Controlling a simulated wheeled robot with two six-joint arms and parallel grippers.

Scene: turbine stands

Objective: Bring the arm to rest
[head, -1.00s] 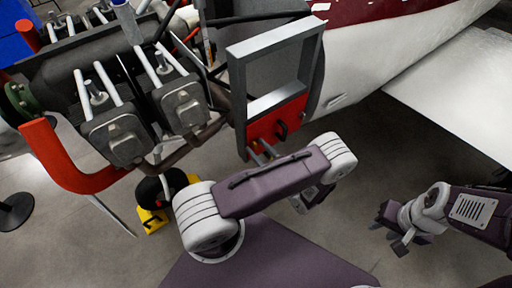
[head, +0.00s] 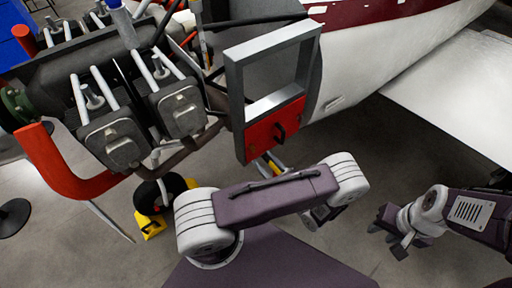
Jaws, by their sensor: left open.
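My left arm (head: 275,195) is bent across the lower middle of the head view, its purple link between two white joints. My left gripper (head: 267,164) is mostly hidden behind that link. Its two finger ends show just above it, apart, below the red panel (head: 274,130) of the grey stand frame. I see nothing held between them. My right gripper (head: 389,238) is at the right, over bare floor, its fingers apart and empty.
The grey rectangular frame (head: 237,100) stands just beyond my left arm. An engine (head: 112,140) with a red curved pipe (head: 65,180) fills the upper left. A yellow chock (head: 152,226) sits by a black wheel. A white wing (head: 455,90) is at the right. Floor between is clear.

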